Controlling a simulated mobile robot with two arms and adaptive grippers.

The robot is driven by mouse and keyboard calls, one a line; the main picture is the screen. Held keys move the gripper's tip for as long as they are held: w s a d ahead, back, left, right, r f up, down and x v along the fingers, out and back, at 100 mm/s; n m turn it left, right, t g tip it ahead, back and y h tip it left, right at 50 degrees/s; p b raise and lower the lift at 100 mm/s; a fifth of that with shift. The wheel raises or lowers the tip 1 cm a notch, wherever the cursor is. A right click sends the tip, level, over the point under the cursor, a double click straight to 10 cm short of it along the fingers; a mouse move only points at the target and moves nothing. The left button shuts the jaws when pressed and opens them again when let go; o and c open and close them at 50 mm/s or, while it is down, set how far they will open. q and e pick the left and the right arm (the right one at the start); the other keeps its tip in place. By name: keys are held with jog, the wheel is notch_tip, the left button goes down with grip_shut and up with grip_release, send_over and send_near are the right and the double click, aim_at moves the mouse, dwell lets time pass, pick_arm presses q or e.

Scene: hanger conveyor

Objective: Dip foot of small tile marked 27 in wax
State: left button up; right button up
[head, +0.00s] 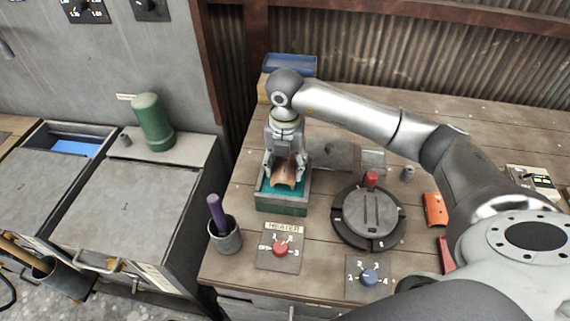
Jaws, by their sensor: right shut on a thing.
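My right gripper (287,165) points down over the wax tray (284,209), a small green-sided box holding teal wax. It is shut on a small brown curved tile (287,176). The tile's lower end is inside the tray, at or very close to the teal surface; I cannot tell exactly how deep. No number can be read on the tile from here. My left gripper is not in view.
A heater panel with a red knob (281,249) is in front of the tray. A cup (225,236) with a purple-handled tool is at its left. A round dark turntable (368,217) is at its right. A blue-knobbed panel (369,277) is at the front.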

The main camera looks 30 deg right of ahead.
dwell(0.3)
jog(key=shift+r+p, duration=1.6)
jog(key=shift+r, duration=0.95)
